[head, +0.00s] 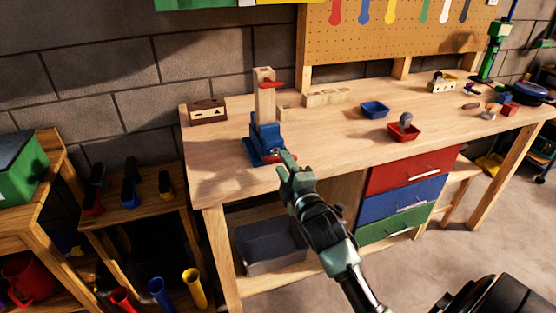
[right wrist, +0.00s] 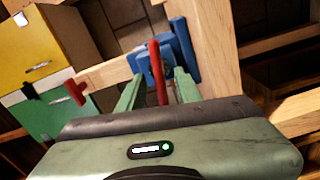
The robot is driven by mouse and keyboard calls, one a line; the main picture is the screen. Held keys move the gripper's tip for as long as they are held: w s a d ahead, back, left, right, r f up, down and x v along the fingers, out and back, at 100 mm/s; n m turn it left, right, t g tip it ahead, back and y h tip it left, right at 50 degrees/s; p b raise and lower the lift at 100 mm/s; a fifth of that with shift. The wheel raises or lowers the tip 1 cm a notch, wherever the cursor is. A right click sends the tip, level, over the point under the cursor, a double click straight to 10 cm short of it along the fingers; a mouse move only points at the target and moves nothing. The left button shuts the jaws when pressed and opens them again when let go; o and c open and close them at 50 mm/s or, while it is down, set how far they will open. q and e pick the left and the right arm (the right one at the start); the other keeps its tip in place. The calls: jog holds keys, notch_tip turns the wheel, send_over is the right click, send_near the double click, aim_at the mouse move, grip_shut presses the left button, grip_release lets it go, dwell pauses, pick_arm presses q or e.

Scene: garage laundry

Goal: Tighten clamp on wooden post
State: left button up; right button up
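A blue clamp (head: 266,136) stands near the front left edge of the wooden workbench (head: 345,135). It is around an upright wooden post (head: 265,101) with a red piece near its top. My right gripper (head: 286,160) is at the front of the clamp. In the right wrist view, the clamp (right wrist: 181,50) and post (right wrist: 112,72) appear sideways. A red handle bar (right wrist: 155,70) of the clamp lies between my two green fingers (right wrist: 158,88). The fingers are apart, with gaps visible beside the bar. My left gripper is not in view.
A wooden box (head: 208,112) stands left of the clamp, and a wooden block (head: 325,98) lies behind right. A blue tray (head: 375,109) and red tray (head: 404,132) are farther right. The benchtop just right of the clamp is clear.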

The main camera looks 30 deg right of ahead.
jog(key=shift+x, duration=1.1)
jog(key=shift+w+d, duration=0.1)
jog(key=shift+w, duration=0.25)
grip_shut()
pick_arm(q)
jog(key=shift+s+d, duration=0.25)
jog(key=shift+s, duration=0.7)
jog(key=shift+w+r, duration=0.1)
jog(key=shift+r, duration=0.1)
